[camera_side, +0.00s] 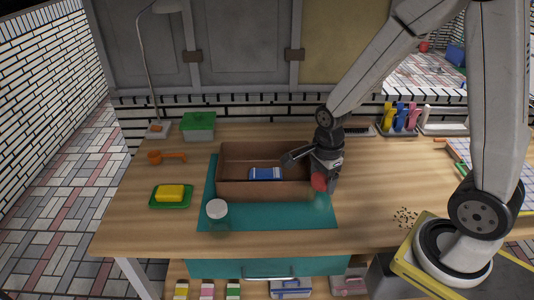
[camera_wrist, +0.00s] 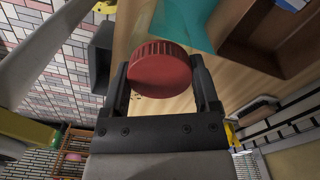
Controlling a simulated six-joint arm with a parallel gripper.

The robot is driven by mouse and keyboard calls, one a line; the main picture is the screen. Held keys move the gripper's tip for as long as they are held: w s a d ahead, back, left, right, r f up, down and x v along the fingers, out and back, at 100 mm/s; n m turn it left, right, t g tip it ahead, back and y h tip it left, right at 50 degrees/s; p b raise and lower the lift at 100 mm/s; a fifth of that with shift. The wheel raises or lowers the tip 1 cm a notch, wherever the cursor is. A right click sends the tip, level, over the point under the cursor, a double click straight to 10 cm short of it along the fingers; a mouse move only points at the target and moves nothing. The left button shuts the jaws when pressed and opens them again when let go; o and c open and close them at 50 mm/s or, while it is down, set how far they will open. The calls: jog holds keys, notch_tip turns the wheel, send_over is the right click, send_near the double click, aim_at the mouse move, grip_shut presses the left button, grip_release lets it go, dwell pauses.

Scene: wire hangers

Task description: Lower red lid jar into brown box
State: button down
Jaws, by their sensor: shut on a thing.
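The red lid jar (camera_side: 319,182) is at the right end of the brown box (camera_side: 234,190). Its red lid (camera_wrist: 160,68) fills the space between the fingers in the wrist view; the jar's body is hardly visible. My gripper (camera_side: 318,170) is shut on the jar, just outside the box's right wall in the side view. The wrist view shows my gripper (camera_wrist: 162,85) with a finger on each side of the lid. The box is open at the top and holds a blue and white item (camera_side: 265,174). Its corner shows in the wrist view (camera_wrist: 262,50).
A white-lidded jar (camera_side: 217,210) stands on the teal mat (camera_side: 270,217) in front of the box. A yellow block on a green dish (camera_side: 172,194), an orange scoop (camera_side: 165,156) and a green-lidded container (camera_side: 198,126) are left.

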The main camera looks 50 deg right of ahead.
jog(key=shift+w+r, duration=0.1)
jog(key=shift+w+d+r, duration=0.45)
jog(key=shift+w+r, duration=0.05)
jog(key=w+d+r, duration=0.2)
jog(key=w+d, duration=0.9)
jog(key=w, duration=0.4)
jog(key=shift+r, duration=0.35)
dwell(0.7)
notch_tip(320, 180, down, 8)
jog(key=shift+r, duration=0.15)
dwell(1.7)
jog(key=shift+f, duration=1)
dwell(1.6)
